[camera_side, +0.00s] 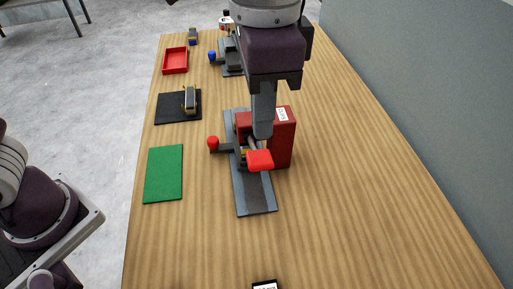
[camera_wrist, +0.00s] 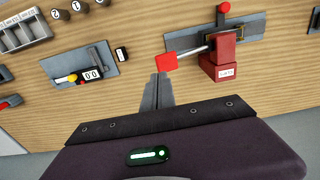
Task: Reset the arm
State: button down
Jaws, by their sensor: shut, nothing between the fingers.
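A red block-shaped device (camera_side: 281,140) stands on a grey metal base plate (camera_side: 257,195) on the table. A metal lever arm with a red paddle end (camera_side: 260,160) reaches out from it; the paddle (camera_wrist: 167,62) and the red block (camera_wrist: 218,68) also show in the wrist view. A red knob (camera_side: 213,143) sticks out on the left of the base and appears in the wrist view (camera_wrist: 223,7). My gripper (camera_side: 263,136) points down, shut and empty, close to the paddle. In the wrist view the fingertips (camera_wrist: 160,78) appear just below the paddle; contact cannot be told.
A green mat (camera_side: 164,174), a black mat (camera_side: 170,110) bearing a small tool (camera_side: 190,99), and a red tray (camera_side: 175,61) lie along the left. Another grey fixture with a blue knob (camera_side: 212,56) stands farther back. The table's right side is clear beside a grey wall (camera_side: 430,90).

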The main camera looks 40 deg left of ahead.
jog(key=s+a+r+n+t, duration=0.2)
jog(key=a+r+n, duration=0.15)
jog(key=a, duration=0.75)
jog(key=s+a+f+n+t, duration=0.3)
jog(key=s+a+f+n, duration=0.1)
jog(key=s+a, duration=0.6)
jog(key=shift+a+n+t, duration=0.3)
jog(key=shift+a+n, duration=0.45)
jog(key=shift+a, duration=0.5)
